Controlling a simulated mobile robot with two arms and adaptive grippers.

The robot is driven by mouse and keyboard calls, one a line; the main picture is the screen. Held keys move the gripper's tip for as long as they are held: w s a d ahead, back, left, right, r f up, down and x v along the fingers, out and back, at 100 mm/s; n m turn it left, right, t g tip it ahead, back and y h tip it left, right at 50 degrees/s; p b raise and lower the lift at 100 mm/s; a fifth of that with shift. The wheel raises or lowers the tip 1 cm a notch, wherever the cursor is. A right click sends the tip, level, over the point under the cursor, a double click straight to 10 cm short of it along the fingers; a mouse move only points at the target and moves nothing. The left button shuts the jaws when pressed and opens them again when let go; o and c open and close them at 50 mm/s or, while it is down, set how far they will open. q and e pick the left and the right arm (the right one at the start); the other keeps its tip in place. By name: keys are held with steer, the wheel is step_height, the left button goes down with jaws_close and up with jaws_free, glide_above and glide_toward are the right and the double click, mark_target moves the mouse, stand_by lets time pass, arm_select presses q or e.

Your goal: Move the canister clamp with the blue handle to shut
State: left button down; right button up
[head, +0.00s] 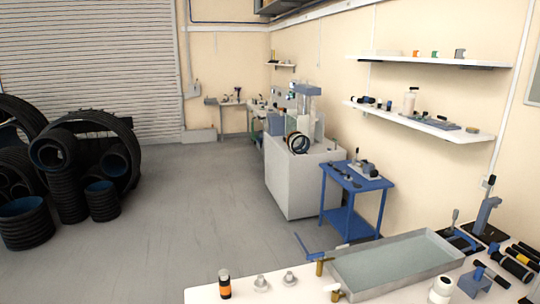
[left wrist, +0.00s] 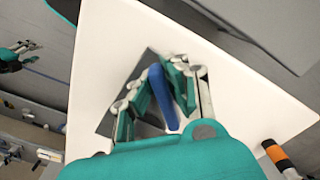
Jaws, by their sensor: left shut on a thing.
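In the left wrist view my left gripper (left wrist: 161,80) has its teal-padded fingers on both sides of a blue handle (left wrist: 163,98), shut on it. The handle is an upright-looking rounded lever over a dark grey base plate (left wrist: 104,124) on a white tabletop (left wrist: 225,80). The rest of the clamp is hidden by my fingers and teal palm, so its angle is hard to read. A second teal gripper, seemingly my right one (left wrist: 22,50), is small at the left edge; its jaw opening is unclear. The head view shows neither gripper nor the clamp.
An orange-and-black bottle (head: 224,284) stands near the white table's left end; it also shows in the left wrist view (left wrist: 279,155). A grey tray (head: 342,290) and a white jar (head: 441,289) are to its right. Open floor (head: 160,245) lies to the left.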

arm_select(q)
steer(key=m, duration=0.1)
steer(key=w+a+m+p, duration=0.1)
steer(key=m, duration=0.1)
steer(key=shift+a+m, duration=0.1)
steer(key=shift+m, duration=0.2)
